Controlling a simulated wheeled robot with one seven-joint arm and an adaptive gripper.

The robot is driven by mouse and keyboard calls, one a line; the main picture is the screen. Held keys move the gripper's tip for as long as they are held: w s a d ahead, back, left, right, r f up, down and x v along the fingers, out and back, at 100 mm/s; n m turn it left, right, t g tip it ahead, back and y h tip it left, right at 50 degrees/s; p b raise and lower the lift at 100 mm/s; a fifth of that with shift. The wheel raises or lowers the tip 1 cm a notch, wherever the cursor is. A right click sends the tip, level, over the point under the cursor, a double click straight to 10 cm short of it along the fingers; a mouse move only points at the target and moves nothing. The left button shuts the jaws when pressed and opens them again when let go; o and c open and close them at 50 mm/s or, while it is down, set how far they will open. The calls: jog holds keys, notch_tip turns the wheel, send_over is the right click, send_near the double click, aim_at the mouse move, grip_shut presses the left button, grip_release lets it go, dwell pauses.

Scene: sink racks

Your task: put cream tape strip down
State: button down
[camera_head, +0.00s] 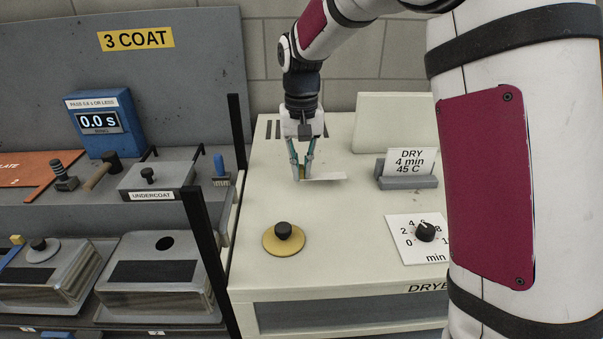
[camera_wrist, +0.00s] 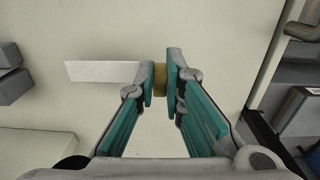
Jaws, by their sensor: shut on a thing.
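The cream tape strip (camera_head: 325,178) is a thin, pale, flat piece that reaches to the right from my fingertips, over the top of the cream dryer (camera_head: 345,215). In the wrist view the strip (camera_wrist: 102,72) reaches left from the fingers, and a tan block (camera_wrist: 160,78) at its end sits between the teal finger pads. My gripper (camera_head: 302,174) points down and is shut on this tan end; it also shows in the wrist view (camera_wrist: 160,82). The strip is at or just above the dryer top; I cannot tell whether it touches.
A grey holder with a DRY 4 min 45 C card (camera_head: 411,163) stands to the right of the strip. A black knob on a yellow disc (camera_head: 283,240) and a timer dial (camera_head: 425,232) are nearer the front. The dryer top between them is clear. A black post (camera_head: 210,262) stands left.

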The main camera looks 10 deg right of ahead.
jog(key=shift+s+f, duration=0.1)
jog(key=shift+f, duration=1.1)
jog(key=shift+f, duration=0.15)
jog(key=c, duration=1.7)
grip_release()
